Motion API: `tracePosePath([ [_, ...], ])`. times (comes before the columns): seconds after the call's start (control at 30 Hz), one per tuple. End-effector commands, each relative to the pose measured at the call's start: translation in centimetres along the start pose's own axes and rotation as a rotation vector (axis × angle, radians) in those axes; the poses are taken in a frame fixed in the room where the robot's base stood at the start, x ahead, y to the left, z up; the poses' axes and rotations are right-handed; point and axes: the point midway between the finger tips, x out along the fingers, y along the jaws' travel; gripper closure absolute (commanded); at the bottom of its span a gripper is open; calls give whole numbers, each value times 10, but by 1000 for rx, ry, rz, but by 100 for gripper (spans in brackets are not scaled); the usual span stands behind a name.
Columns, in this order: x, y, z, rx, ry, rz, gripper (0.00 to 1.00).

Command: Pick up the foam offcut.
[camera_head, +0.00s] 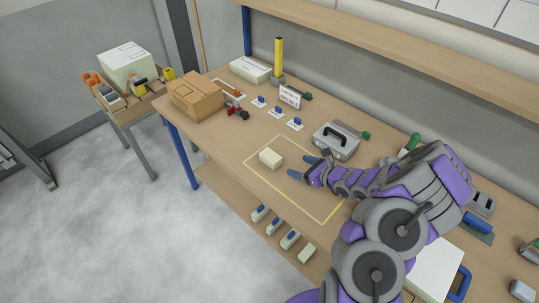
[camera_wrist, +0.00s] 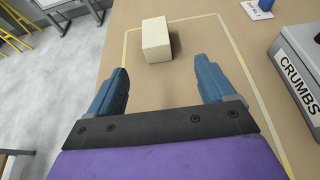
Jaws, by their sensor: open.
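The foam offcut (camera_head: 270,158) is a small cream block lying on the workbench (camera_head: 232,145), inside a yellow outlined rectangle. It also shows in the wrist view (camera_wrist: 156,40), ahead of my fingers and roughly centred between them. My gripper (camera_head: 306,168) is to the right of the block, low over the bench inside the outline. Its two blue fingers are spread apart with nothing between them in the wrist view (camera_wrist: 165,85). The block and fingers are apart.
A grey CRUMBS box (camera_head: 336,142) stands just behind my gripper, right in the wrist view (camera_wrist: 300,65). Blue-knobbed pieces on white cards (camera_head: 277,112), a cardboard box (camera_head: 195,96) and a yellow post (camera_head: 278,58) are farther back. The bench around the block is clear.

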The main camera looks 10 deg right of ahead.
Motion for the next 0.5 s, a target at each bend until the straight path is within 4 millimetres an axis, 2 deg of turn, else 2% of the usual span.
tracePosePath([
  [0.3,63,3,-3,-6,6,8,17],
  [0.5,98,2,-1,-7,0,5,17],
])
